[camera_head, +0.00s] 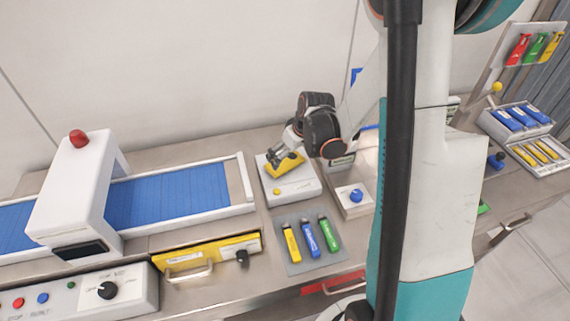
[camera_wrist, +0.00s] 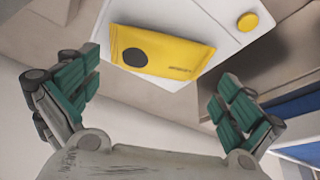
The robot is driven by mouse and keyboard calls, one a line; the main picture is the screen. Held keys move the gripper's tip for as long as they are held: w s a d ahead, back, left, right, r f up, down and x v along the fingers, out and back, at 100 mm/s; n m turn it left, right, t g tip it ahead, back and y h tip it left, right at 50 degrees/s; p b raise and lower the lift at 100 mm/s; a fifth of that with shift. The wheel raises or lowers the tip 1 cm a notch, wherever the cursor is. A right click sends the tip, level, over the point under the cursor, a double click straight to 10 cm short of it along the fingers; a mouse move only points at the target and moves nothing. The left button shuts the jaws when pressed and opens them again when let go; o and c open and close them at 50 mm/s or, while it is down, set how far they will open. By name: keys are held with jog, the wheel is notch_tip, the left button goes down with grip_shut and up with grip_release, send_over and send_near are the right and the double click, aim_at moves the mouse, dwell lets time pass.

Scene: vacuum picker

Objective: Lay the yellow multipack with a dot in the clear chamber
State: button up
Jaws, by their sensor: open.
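The yellow multipack (camera_head: 289,166) lies on a white block-shaped device (camera_head: 301,187) in the head view. In the wrist view the yellow pack (camera_wrist: 190,62) shows a large black dot near its left end and small dark print near its right. My gripper (camera_head: 275,158) is at the pack in the head view. In the wrist view my gripper (camera_wrist: 158,80) is open, its teal-padded fingers wide apart, with the pack ahead of them and nothing held. I cannot make out the clear chamber; my arm hides part of the bench to the right.
A blue conveyor (camera_head: 170,196) with a white arch (camera_head: 75,200) is at left. A grey mat (camera_head: 309,243) holds yellow, blue and green sticks. A blue-knobbed box (camera_head: 352,198) stands right of the device. A compartmented tray (camera_head: 525,135) is at far right.

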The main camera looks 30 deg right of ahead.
aim_at(286, 160)
jog(key=b+x, duration=0.1)
jog(key=x, duration=0.3)
jog(key=shift+w+f, duration=0.1)
jog(key=shift+f, duration=0.2)
jog(key=c, duration=0.9)
jog(key=shift+r, duration=0.1)
